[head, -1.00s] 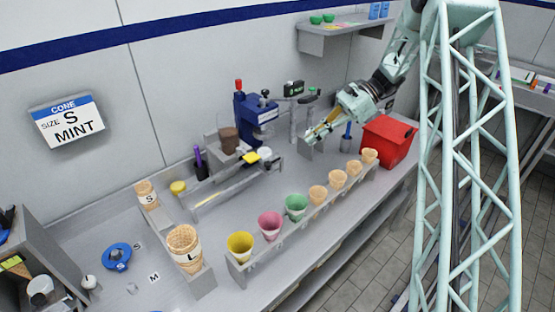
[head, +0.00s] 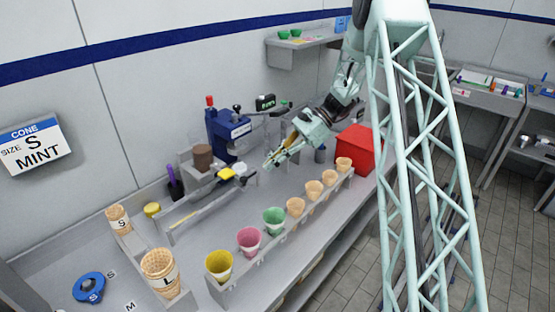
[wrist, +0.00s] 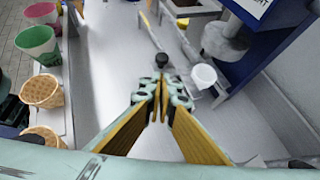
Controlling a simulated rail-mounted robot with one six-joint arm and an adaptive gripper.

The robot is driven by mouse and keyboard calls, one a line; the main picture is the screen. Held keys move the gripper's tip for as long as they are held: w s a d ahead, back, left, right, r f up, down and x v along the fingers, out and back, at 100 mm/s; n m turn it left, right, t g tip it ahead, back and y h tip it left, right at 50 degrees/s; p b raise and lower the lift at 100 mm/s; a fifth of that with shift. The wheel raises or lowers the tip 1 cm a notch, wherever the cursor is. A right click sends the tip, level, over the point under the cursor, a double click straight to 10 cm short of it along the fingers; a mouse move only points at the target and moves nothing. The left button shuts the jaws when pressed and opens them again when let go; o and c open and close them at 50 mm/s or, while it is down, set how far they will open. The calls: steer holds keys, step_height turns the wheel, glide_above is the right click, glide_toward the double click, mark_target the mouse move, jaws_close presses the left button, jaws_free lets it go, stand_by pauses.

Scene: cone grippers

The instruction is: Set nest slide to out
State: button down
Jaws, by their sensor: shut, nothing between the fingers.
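My gripper (head: 268,164) is shut and empty, its fingers pointing left over the counter. In the wrist view my gripper's fingertips (wrist: 158,92) are close together just short of a black knob (wrist: 161,60); whether they touch it I cannot tell. In the head view the black knob (head: 243,181) is at the right end of a low grey rail (head: 198,206), by a yellow block (head: 227,173). A white cup-like part (wrist: 203,76) is beside the knob. No label marks the nest slide; this knob and rail may be it.
A blue press (head: 228,130) stands behind the rail. A row of coloured and plain cones, including a green one (head: 273,219), lines the front rack (head: 247,271). A red bin (head: 355,148) is at right. Bare counter (head: 215,232) lies between rail and rack.

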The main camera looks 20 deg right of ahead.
steer(key=a+f, duration=0.2)
steer(key=a, duration=0.4)
steer(key=shift+b, duration=0.4)
steer(key=shift+s, duration=0.15)
